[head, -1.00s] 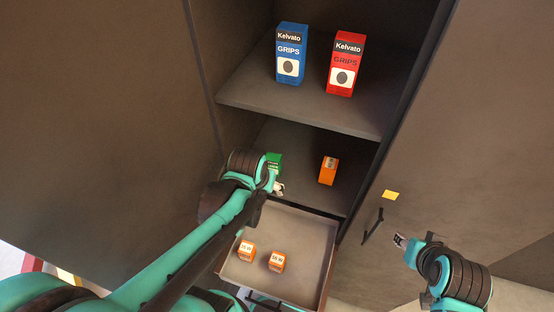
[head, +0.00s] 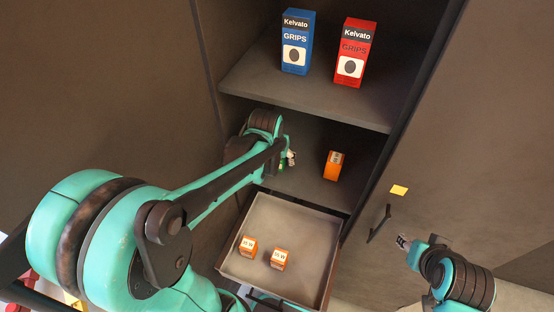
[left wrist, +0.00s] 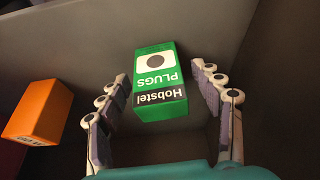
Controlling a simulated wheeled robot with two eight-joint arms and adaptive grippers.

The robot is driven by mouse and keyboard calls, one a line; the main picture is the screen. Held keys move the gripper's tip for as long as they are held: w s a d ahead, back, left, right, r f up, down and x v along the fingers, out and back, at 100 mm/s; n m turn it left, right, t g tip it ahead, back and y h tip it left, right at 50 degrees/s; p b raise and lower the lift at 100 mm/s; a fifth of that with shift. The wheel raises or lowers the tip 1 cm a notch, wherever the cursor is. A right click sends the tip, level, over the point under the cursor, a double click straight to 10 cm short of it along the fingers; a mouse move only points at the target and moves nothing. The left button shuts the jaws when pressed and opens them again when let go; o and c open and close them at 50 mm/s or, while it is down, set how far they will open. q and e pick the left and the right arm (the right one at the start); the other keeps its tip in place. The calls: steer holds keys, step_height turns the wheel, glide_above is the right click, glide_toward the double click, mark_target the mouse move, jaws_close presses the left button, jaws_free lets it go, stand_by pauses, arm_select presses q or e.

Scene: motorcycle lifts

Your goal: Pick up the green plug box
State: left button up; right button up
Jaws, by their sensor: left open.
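The green plug box (left wrist: 155,78), marked "Hobstel PLUGS", shows upside down in the left wrist view. In the head view it is on the middle shelf, almost wholly hidden behind my left arm, with only a sliver of green showing. My left gripper (left wrist: 160,76) is open, with one finger on each side of the box's near part; a gap shows on both sides. In the head view my left gripper (head: 287,160) reaches into the middle shelf and is partly hidden by its own arm. My right gripper (head: 404,242) is away from the box, before the right cabinet door; its fingers are too small to read.
An orange box (head: 333,165) stands on the same shelf to the right; it shows at left in the left wrist view (left wrist: 38,112). Blue (head: 297,42) and red (head: 355,52) grips boxes stand above. An open drawer (head: 310,225) below holds two small orange boxes.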

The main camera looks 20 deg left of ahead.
arm_select(q)
steer(key=c, duration=1.4)
